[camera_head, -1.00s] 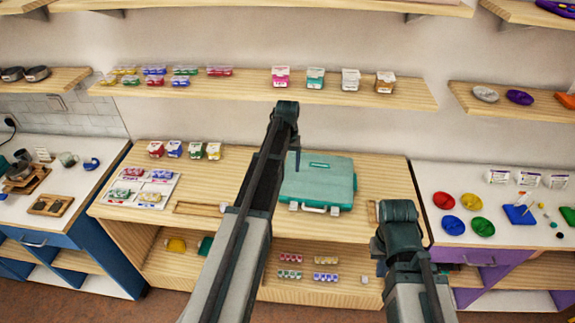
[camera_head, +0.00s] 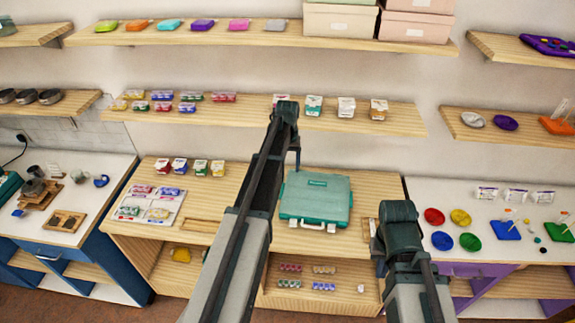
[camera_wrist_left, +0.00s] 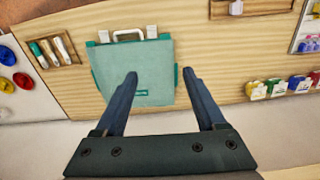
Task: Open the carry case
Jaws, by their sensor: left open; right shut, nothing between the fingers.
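The teal carry case (camera_head: 318,195) lies flat and closed on the wooden table, its white handle and latches on the near edge. In the left wrist view the case (camera_wrist_left: 130,72) shows with its handle at the top of the picture. My left gripper (camera_wrist_left: 160,75) is open and empty, its two fingers pointing over the case without visible contact. In the head view my left arm (camera_head: 262,165) reaches up just left of the case, and the fingers are mostly hidden. My right gripper (camera_head: 380,268) is low, right of the case and apart from it; its fingers are barely visible.
The wooden table (camera_head: 235,178) holds a white bead tray (camera_head: 150,205) and small boxes at the left. A shallow tool tray (camera_wrist_left: 55,50) sits beside the case. A shelf (camera_head: 255,110) with bead packs hangs behind. A white counter (camera_head: 470,205) with coloured dishes stands right.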

